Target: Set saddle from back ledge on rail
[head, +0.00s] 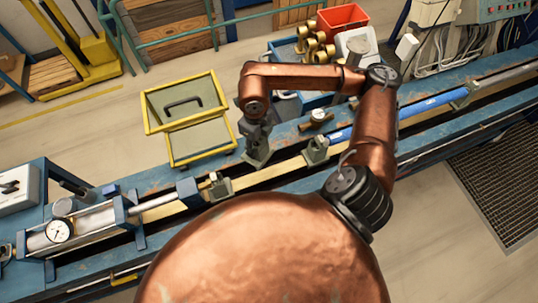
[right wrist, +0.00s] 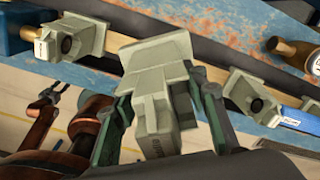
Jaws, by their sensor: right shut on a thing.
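A grey-green saddle (right wrist: 152,95) is between the two fingers of my right gripper (right wrist: 160,88), which is shut on it. In the head view the held saddle (head: 257,155) is below the right gripper (head: 257,132), over the brass-coloured rail (head: 285,168). I cannot tell whether it touches the rail. Similar saddles sit on the rail on either side, one to the left (head: 219,187) and one to the right (head: 316,151). My left gripper is outside the head view; what looks like it (right wrist: 48,94) shows small at the left of the right wrist view, its jaws unclear.
A blue cylinder (head: 410,108) lies along the rail to the right. A round gauge (head: 319,115) and a blue crate of brass fittings (head: 313,50) are behind the rail. Yellow-edged trays (head: 187,103) stand at the back. A dial-gauge fixture (head: 62,232) occupies the left end.

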